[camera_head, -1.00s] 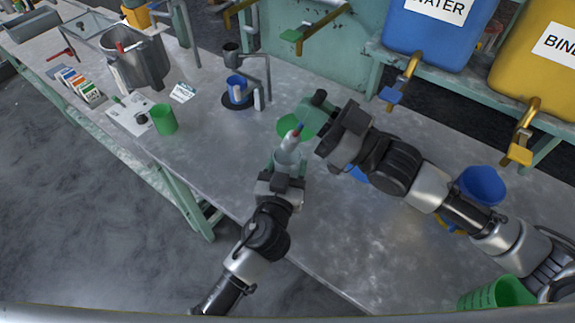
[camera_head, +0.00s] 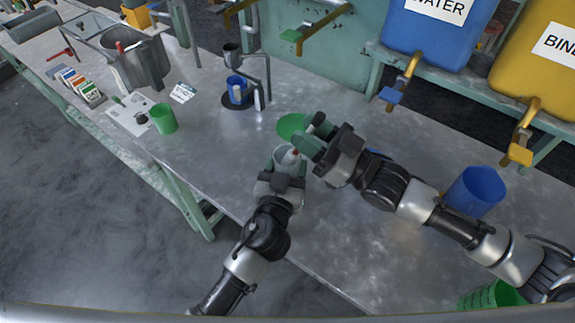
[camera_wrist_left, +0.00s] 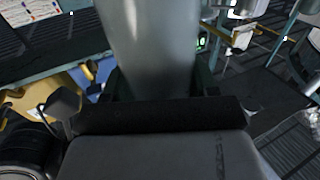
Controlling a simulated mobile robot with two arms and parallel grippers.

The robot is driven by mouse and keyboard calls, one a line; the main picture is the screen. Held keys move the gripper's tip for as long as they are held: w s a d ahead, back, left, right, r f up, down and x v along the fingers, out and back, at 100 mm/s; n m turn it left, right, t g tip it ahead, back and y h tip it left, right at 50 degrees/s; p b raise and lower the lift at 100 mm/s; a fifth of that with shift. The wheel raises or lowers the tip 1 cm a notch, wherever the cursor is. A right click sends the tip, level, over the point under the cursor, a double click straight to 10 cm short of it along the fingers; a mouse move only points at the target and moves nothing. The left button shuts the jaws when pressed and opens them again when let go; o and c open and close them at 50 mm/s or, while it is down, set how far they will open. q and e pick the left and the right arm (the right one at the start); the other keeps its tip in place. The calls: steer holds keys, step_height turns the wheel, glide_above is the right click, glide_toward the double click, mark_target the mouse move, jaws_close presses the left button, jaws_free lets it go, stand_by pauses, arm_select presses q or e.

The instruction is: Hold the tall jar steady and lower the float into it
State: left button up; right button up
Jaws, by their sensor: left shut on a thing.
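The tall jar (camera_head: 281,161) is a pale, translucent cylinder, upright near the bench's front edge. My left gripper (camera_head: 280,178) is shut on it; the left wrist view shows the jar (camera_wrist_left: 150,45) as a grey column between the fingers. The float (camera_head: 291,156) has a white body with a red part and shows at the jar's mouth, its lower part inside or behind the rim. Its stem is hidden. My right gripper (camera_head: 313,134), with green fingertips, is just beyond and right of the mouth. I cannot tell its finger gap or whether it touches the float.
A blue cup (camera_head: 474,190) stands to the right and a green cup (camera_head: 164,118) to the left. A blue cup on a dark stand (camera_head: 237,90) is farther back. The bench (camera_head: 225,150) is clear left of the jar.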

steer(key=v, duration=1.2)
arm_select(q)
steer(key=o, duration=1)
steer(key=shift+o, duration=0.2)
steer(key=v, duration=1.2)
steer(key=shift+s+f, duration=0.1)
steer(key=shift+s, duration=0.05)
arm_select(e)
steer(key=shift+s+f, duration=0.1)
steer(key=shift+s, duration=0.05)
